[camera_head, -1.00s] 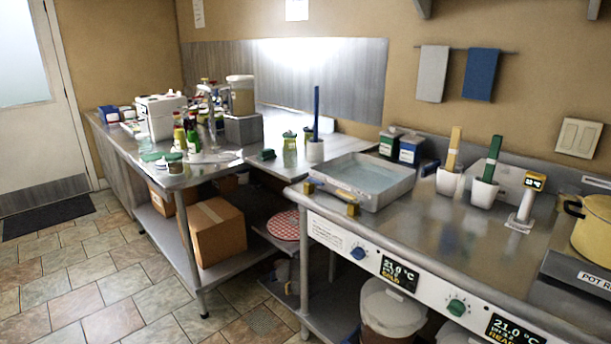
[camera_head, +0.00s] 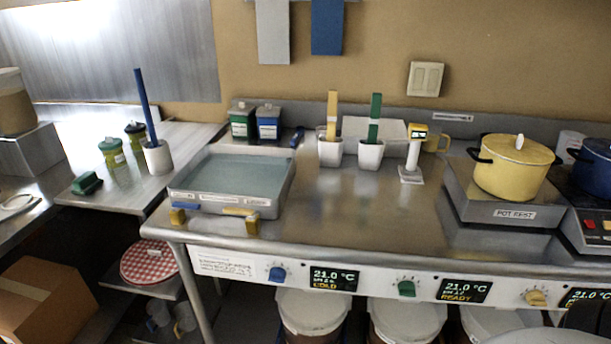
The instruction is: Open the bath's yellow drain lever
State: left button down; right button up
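The bath (camera_head: 282,190) is a shallow square metal basin of bluish water at the left end of the steel counter. On its front, low at the right, is a thin yellow lever (camera_head: 238,212), lying roughly level. A blue lever (camera_head: 186,207) lies at the left of the same front. A brass-coloured block stands by each lever, the left block (camera_head: 178,216) and the right block (camera_head: 253,225). Small white labels on the front are too small to read. Neither of my grippers is in view.
Green and blue canisters (camera_head: 268,122) stand behind the bath. White cups (camera_head: 371,155) with yellow and green paddles and a white meter (camera_head: 411,165) stand to the right. A yellow pot (camera_head: 512,172) sits farther right. The counter's front middle (camera_head: 370,215) is clear.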

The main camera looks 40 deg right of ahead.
aim_at(251, 215)
jog(key=z, duration=0.5)
jog(key=i, duration=0.45)
jog(key=z, duration=0.4)
